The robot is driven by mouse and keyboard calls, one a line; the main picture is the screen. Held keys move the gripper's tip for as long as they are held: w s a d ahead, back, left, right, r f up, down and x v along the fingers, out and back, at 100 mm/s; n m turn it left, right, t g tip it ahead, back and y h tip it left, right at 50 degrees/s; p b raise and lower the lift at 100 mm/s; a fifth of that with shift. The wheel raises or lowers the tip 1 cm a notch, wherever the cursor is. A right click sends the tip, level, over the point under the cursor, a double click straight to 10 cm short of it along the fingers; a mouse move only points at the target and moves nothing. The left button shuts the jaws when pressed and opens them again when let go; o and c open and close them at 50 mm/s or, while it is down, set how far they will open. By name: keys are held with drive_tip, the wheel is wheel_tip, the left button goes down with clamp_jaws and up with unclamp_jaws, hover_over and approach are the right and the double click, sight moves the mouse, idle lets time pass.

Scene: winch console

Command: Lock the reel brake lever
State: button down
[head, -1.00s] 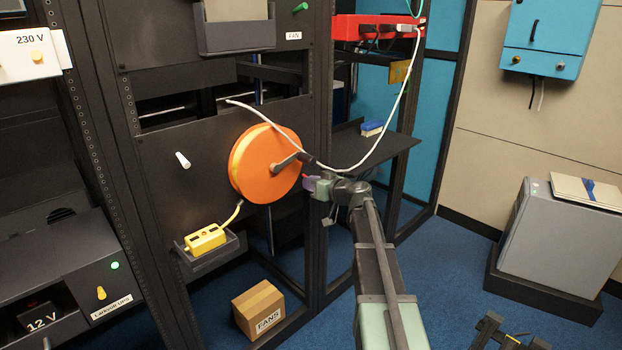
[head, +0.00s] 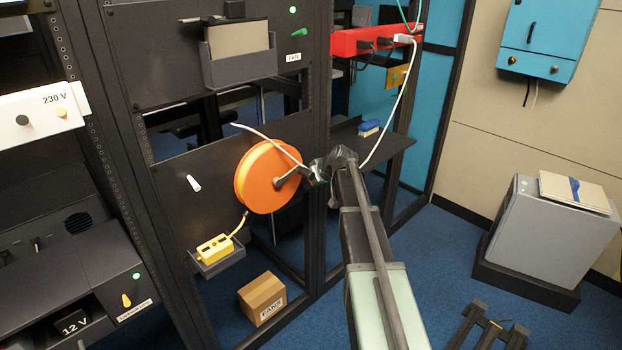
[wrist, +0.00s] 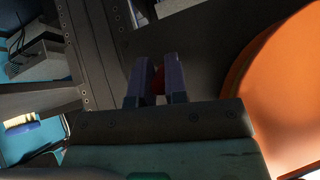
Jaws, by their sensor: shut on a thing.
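The orange reel (head: 275,177) is mounted on a dark rack panel, with a grey crank arm (head: 287,178) on its face. My gripper (head: 317,174) is just right of the reel in the head view. In the wrist view my gripper's two fingers (wrist: 154,82) are close together with a small red part (wrist: 159,80) between them, which looks like the brake lever's grip. The reel's orange edge (wrist: 285,85) fills the right of that view. Most of the red part is hidden by the fingers, so the lever's angle cannot be told.
A white cable (head: 268,142) runs past the reel and my wrist, and up toward a red power strip (head: 372,40). A white peg (head: 194,183) sticks out left of the reel. A yellow box (head: 214,248) sits in a holder below. A carton (head: 262,298) stands on the floor.

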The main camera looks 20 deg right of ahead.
idle(0.3)
drive_tip(key=c, duration=1.1)
unclamp_jaws()
drive_tip(key=shift+c, duration=0.2)
drive_tip(key=shift+r, duration=0.15)
drive_tip(key=p+v, duration=0.8)
drive_tip(key=v, duration=0.2)
drive_tip(key=shift+r, duration=0.3)
